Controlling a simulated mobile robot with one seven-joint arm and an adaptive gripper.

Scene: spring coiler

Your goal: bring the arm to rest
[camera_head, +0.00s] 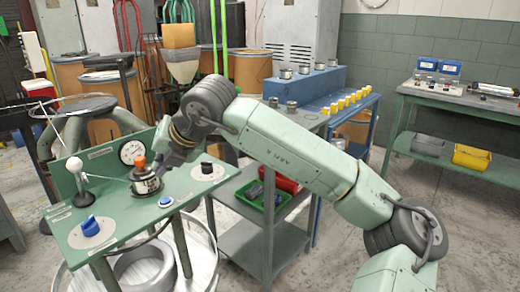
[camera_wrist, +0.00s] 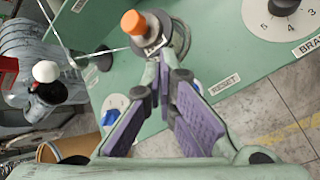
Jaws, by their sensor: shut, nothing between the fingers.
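My light green arm (camera_head: 290,150) reaches from the lower right over to the green control panel on the left in the head view. My gripper (camera_wrist: 164,76) shows in the wrist view, with its purple-padded fingers converging at the tips and nothing held. It is above the control panel (camera_wrist: 228,60), with the fingertips appearing close to an orange-topped knob (camera_wrist: 134,22) on a dark base. In the head view, the orange-topped knob (camera_head: 140,162) stands just left of my wrist; the fingers are hard to make out there.
The panel also carries a white-ball lever (camera_head: 76,167), a round gauge (camera_head: 132,152), a blue knob (camera_head: 90,226) and a black knob (camera_head: 207,168). A grey cart (camera_head: 245,240) with bins stands behind my arm. A green bench (camera_head: 455,105) is at the right. Open floor lies before it.

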